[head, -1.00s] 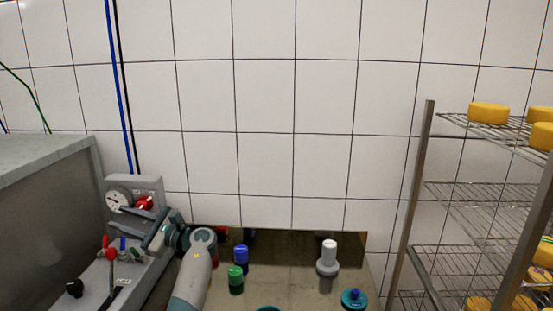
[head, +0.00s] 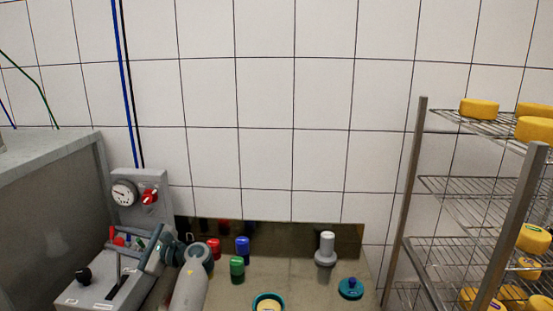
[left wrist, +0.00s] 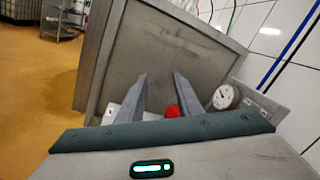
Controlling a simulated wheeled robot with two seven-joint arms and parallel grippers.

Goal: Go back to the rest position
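My left gripper (head: 147,246) is low at the left in the head view, over the grey control box (head: 75,297) with its levers. In the head view a red knob (head: 118,241) is partly hidden behind the gripper. A gauge (head: 124,193) and a red valve handle (head: 149,197) sit on the panel behind. My right gripper is in neither view.
A grey metal cabinet (head: 50,215) stands at the left. The table (head: 300,290) holds red, blue and green capped items, a white-topped fitting (head: 326,249), a teal piece (head: 351,288) and a round teal mould (head: 268,301). A wire rack (head: 420,180) with yellow cheeses stands at the right.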

